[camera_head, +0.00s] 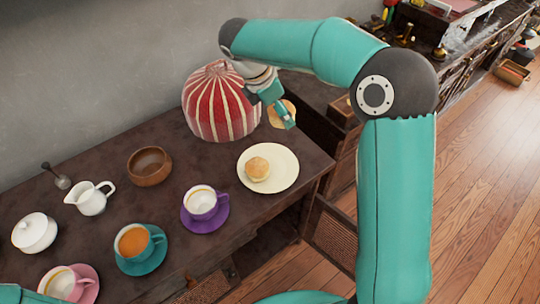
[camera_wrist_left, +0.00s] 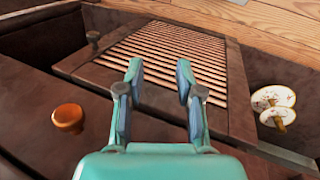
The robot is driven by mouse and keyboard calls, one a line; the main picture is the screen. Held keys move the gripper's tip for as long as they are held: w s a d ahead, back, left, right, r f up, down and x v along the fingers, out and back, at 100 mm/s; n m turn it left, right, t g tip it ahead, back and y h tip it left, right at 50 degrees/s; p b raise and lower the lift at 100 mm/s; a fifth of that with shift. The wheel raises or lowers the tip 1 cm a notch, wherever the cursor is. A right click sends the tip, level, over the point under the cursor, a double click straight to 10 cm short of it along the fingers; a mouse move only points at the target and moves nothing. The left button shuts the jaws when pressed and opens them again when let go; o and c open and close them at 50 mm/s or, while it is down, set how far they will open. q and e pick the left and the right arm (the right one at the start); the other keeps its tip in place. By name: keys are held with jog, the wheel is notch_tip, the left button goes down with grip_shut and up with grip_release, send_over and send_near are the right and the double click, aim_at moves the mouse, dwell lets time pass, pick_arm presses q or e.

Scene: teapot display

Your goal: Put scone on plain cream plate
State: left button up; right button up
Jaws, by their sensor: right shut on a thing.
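A golden round scone (camera_head: 257,168) rests on the plain cream plate (camera_head: 284,182), left of its middle. My right gripper (camera_head: 281,112) is above the table just behind the plate, beside the red striped tea cosy. It is shut on a second pale-brown scone (camera_head: 290,106), partly hidden by the fingers. My left gripper shows in the left wrist view (camera_wrist_left: 158,90), with its two fingers apart and nothing between them.
The striped tea cosy (camera_head: 211,105) stands close left of my right gripper. A wooden bowl (camera_head: 150,166), a white jug (camera_head: 90,198), a lidded white pot (camera_head: 34,232) and cups on purple, teal and pink saucers occupy the table's left. The plate's right side is bare.

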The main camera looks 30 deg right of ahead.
aim_at(280, 160)
jog(key=f, duration=1.1)
jog(key=f+b, duration=0.1)
jog(key=f, duration=0.5)
jog(key=shift+w+a, duration=0.1)
jog(key=shift+a, duration=0.15)
jog(key=shift+f, duration=0.1)
jog(key=o, duration=1.1)
jog(key=shift+o, duration=0.2)
jog(key=v, duration=1.2)
jog(key=shift+p, duration=0.3)
jog(key=shift+d, duration=0.1)
